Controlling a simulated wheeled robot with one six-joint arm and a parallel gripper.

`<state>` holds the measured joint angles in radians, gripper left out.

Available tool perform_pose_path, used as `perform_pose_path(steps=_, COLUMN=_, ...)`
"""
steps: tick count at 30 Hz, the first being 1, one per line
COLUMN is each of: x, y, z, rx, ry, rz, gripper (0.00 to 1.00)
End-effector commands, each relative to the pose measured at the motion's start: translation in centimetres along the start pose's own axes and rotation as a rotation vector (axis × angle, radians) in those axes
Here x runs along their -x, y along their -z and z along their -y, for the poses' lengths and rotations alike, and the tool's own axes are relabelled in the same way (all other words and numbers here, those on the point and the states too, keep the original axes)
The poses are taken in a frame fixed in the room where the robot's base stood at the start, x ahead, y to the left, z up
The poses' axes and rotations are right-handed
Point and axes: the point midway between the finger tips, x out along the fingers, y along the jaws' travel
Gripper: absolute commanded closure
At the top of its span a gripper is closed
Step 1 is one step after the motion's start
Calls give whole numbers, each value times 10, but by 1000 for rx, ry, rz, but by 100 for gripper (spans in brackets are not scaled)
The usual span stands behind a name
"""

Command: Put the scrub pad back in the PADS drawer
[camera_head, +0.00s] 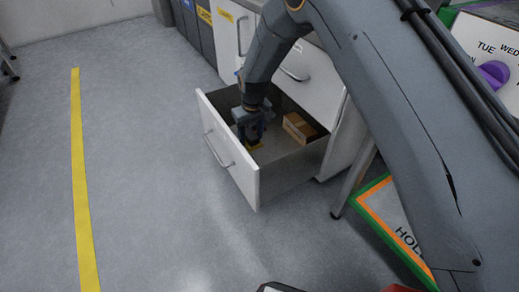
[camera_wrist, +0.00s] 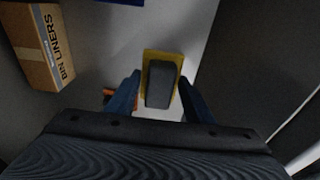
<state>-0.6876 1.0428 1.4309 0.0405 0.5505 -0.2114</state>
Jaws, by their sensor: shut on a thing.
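The scrub pad (camera_wrist: 162,82), a dark grey block on a yellow base, is between the fingers of my gripper (camera_wrist: 160,98) in the wrist view. In the head view my gripper (camera_head: 251,138) is down inside an open white drawer (camera_head: 229,153), shut on the pad. No PADS label is readable on this drawer.
A brown BIN LINERS box (camera_head: 299,127) lies in the same drawer, right of my gripper; it also shows in the wrist view (camera_wrist: 41,48). A small orange thing (camera_wrist: 108,94) is by the left finger. A closed drawer (camera_head: 308,75) is behind.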

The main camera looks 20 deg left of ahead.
Motion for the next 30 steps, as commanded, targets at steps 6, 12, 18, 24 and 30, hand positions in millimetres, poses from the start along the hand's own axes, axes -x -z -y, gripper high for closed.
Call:
perform_pose_path(steps=6, x=-30, y=-2, z=2, rx=3, ry=0, rz=-1, gripper=73)
perform_pose_path(steps=12, x=-55, y=-6, z=0, rx=1, ry=0, rz=1, gripper=73)
perform_pose_path(steps=18, x=-77, y=-9, z=-1, rx=0, ry=0, rz=0, gripper=73)
perform_pose_path(steps=24, x=-75, y=-9, z=-1, rx=-1, ry=0, rz=-1, gripper=73)
perform_pose_path(steps=30, x=-78, y=-10, z=-2, rx=-2, ry=0, rz=-1, gripper=45)
